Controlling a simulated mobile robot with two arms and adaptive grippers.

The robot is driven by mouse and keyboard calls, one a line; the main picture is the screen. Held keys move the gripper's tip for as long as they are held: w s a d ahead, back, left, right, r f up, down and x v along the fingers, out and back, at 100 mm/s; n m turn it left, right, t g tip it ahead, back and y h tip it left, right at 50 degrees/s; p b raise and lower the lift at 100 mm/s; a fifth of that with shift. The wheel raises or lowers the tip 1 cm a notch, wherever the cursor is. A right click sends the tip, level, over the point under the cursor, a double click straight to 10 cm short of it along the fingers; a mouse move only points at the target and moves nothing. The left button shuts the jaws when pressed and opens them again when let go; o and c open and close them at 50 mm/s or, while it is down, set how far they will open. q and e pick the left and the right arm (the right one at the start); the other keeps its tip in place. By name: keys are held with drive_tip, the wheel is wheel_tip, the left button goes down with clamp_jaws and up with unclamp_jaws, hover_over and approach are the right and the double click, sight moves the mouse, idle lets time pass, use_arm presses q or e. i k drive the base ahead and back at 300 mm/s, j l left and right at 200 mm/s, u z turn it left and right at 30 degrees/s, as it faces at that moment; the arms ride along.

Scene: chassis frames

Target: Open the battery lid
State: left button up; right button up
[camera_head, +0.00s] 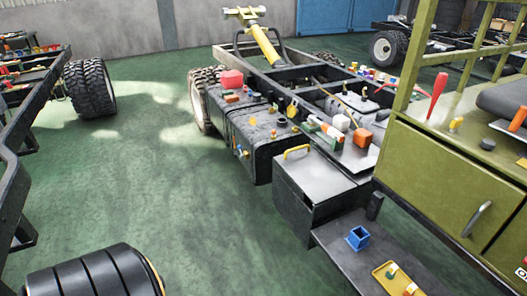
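The battery lid (324,177) is the flat grey top of a dark box on the near side of the chassis frame. It looks shut, lying flat on the battery box (309,207). A yellow handle (297,152) stands up near its back left edge. Neither of my grippers shows in this view, and nothing of mine touches the lid or the handle.
A dark step (345,262) below the box holds a blue open cube (358,238) and a yellow tray (391,275). An olive cabinet (433,177) stands close on the right. A black tank (262,137) adjoins on the left. Green floor (200,215) is clear in front.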

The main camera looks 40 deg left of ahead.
sight(304, 170)
drive_tip(key=u, duration=1.05)
drive_tip(key=z, duration=0.45)
drive_tip(key=i+j+z, duration=0.15)
drive_tip(key=j+z, duration=0.15)
drive_tip(key=i+j+z, duration=0.15)
drive_tip(key=j+z, duration=0.15)
drive_tip(key=i+j+z, duration=0.1)
drive_tip(key=j+z, duration=0.2)
